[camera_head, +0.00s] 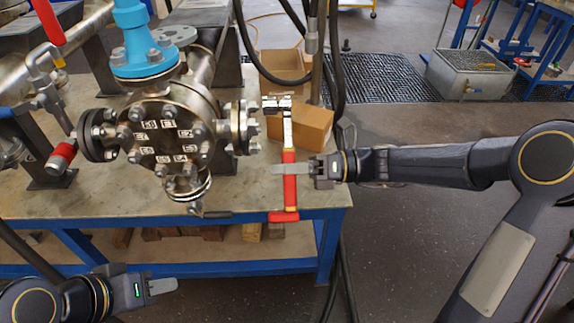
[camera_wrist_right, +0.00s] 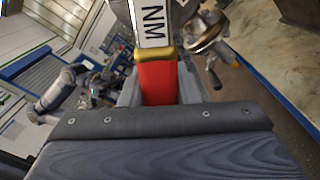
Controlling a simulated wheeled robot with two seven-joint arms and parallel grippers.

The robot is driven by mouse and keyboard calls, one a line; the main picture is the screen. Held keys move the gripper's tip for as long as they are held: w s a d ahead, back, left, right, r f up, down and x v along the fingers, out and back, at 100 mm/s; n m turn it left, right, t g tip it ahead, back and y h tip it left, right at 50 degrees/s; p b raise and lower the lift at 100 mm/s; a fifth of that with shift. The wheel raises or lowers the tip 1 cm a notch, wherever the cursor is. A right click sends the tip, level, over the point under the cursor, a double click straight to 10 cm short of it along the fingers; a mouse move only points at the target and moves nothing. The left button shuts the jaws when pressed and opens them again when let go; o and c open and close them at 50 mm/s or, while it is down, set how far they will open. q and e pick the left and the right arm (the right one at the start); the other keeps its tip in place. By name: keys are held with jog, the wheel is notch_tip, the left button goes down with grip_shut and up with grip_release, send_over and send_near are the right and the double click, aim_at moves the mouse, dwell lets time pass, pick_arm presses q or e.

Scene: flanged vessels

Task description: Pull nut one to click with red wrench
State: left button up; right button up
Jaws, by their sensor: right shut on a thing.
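The red wrench (camera_head: 289,185) has a red handle and a silver upper part with a head at the top. My right gripper (camera_head: 285,168) is shut on its red handle, and the wrench stands roughly upright in the head view. In the right wrist view the red handle (camera_wrist_right: 158,82) sits between the fingers, with a gold band and "NM" lettering above. The flanged vessel (camera_head: 170,140) has a round face with small numbered labels and several bolts and nuts around it; I cannot tell which is nut one. The wrench is right of the vessel, apart from it. My left gripper (camera_head: 163,286) is empty at the lower left; its finger gap is unclear.
The vessel stands on a workbench (camera_head: 240,200) with a blue frame. Cardboard boxes (camera_head: 310,125) and hanging black hoses are behind the wrench. Red-handled valves (camera_head: 62,157) stand at the left. Floor is open at the right.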

jog(key=shift+a+r, duration=0.1)
jog(key=shift+a, duration=0.2)
jog(key=shift+a+p, duration=0.3)
jog(key=shift+a, duration=0.7)
